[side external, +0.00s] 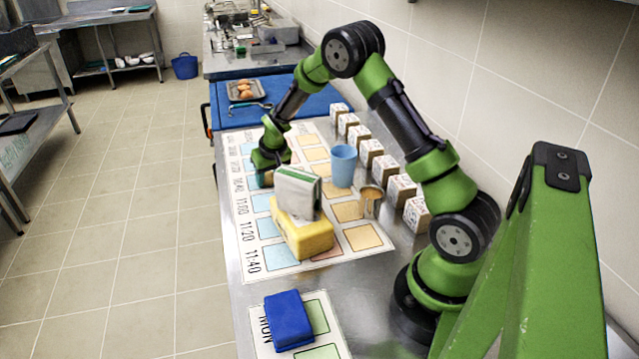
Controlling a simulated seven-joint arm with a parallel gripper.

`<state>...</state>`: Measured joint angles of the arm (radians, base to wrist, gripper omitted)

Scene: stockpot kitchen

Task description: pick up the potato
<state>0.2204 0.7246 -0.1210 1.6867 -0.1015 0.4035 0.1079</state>
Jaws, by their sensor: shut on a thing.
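My gripper (267,172) is at the left middle of the printed sheet, low over it, behind a white and green packet. It is shut on a small brownish thing (266,180), which looks like the potato. Most of that thing is hidden by the fingers and the packet, and I cannot tell whether it touches the sheet.
A white and green packet (297,193) and yellow block (303,238) stand close in front. A blue cup (343,166), metal cup (371,201) and several boxes (401,189) are right. A tray (232,98) of brownish rounds lies behind. A blue block (289,320) lies in front.

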